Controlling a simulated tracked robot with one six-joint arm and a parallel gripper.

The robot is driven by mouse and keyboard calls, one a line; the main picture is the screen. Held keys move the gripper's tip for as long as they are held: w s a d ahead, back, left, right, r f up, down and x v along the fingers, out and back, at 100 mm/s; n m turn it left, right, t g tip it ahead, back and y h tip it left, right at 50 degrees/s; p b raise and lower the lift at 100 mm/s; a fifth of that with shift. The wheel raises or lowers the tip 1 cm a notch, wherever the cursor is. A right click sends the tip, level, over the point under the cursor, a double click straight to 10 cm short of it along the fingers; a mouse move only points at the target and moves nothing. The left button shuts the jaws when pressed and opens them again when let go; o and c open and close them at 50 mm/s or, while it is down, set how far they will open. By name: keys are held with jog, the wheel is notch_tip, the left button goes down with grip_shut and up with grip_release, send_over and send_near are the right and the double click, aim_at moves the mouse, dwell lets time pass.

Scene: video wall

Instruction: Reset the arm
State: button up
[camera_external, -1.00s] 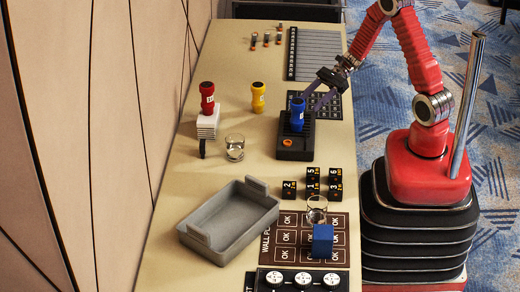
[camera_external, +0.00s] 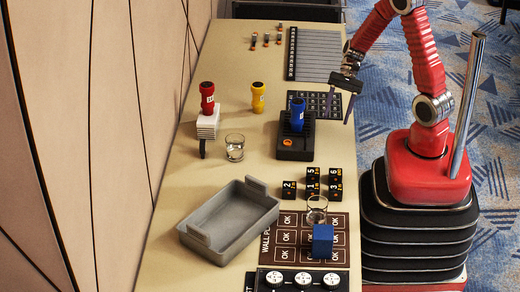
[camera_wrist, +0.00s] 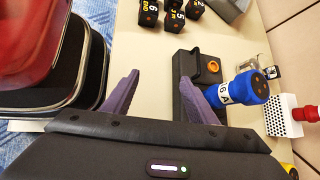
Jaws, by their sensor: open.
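My gripper (camera_external: 339,108) is open and empty. It hangs near the right edge of the table (camera_external: 215,165), to the right of the blue labelled cylinder. Its two purple fingers also show spread apart in the wrist view (camera_wrist: 160,77). The blue cylinder (camera_external: 298,114) stands upright in a black holder (camera_external: 295,145) with an orange ring on it. In the wrist view the blue cylinder (camera_wrist: 240,88) appears right of the fingers, and nothing sits between them.
A red cylinder (camera_external: 207,97) stands on a white block, and a yellow cylinder (camera_external: 258,97) stands behind. Glasses (camera_external: 235,147), numbered black cubes (camera_external: 289,189), a grey tray (camera_external: 213,237) and a blue cube (camera_external: 323,240) occupy the table. A wall runs along the left.

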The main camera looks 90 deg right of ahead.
jog(key=s+a+r+n+t+h, duration=0.1)
jog(key=s+a+r+n+h, duration=0.2)
jog(key=a+r+n, duration=0.3)
jog(key=s+a+r+n+t+h, duration=0.1)
jog(key=s+a+r+n+h, duration=0.2)
jog(key=r+n, duration=0.9)
jog(key=a+r+h, duration=0.2)
jog(key=a+r, duration=0.1)
jog(key=a, duration=0.1)
jog(key=shift+s, duration=0.15)
